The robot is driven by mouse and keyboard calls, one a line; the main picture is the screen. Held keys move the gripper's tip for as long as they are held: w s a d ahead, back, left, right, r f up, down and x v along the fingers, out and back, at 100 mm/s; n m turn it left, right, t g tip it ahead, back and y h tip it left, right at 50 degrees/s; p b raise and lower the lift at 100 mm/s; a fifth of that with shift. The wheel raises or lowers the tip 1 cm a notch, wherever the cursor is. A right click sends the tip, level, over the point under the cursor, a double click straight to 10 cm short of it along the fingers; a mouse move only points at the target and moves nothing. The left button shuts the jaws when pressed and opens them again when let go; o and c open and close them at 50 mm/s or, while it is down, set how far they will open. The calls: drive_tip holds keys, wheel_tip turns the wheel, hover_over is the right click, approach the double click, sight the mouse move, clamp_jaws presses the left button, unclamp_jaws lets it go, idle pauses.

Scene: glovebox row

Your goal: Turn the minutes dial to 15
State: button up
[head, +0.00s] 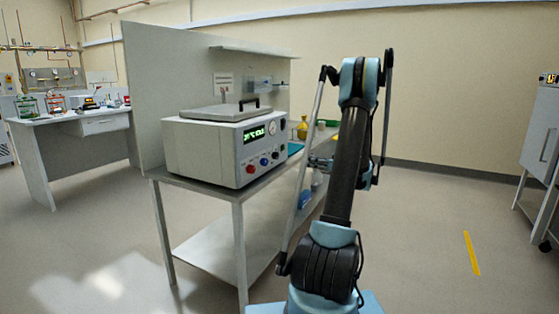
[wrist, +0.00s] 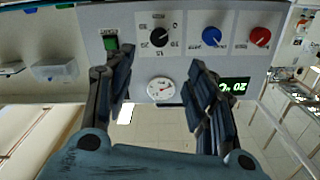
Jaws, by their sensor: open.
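The minutes dial is a black knob (wrist: 160,38) on a white scale plate with numerals, in the wrist view. I cannot read its setting with certainty. In the head view a small black knob (head: 276,155) sits low on the front panel of the grey bench unit (head: 205,150). My gripper (wrist: 160,68) is open and empty. Its two fingers stand apart in front of the panel, with the dial between and beyond their tips. I see no contact with the dial. In the head view my arm mostly hides the gripper.
The panel also carries a blue knob (wrist: 212,37), a red knob (wrist: 260,37), a green switch (wrist: 111,42), a round white gauge (wrist: 161,89) and a green-lit display (wrist: 234,87). Bottles (head: 303,127) stand behind the unit on the bench.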

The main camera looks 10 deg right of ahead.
sight(277, 157)
drive_tip(key=x, duration=1.7)
drive_tip(key=shift+w+a+f, duration=0.1)
drive_tip(key=shift+w, duration=0.05)
drive_tip(key=shift+c, duration=0.3)
drive_tip(key=c, duration=1)
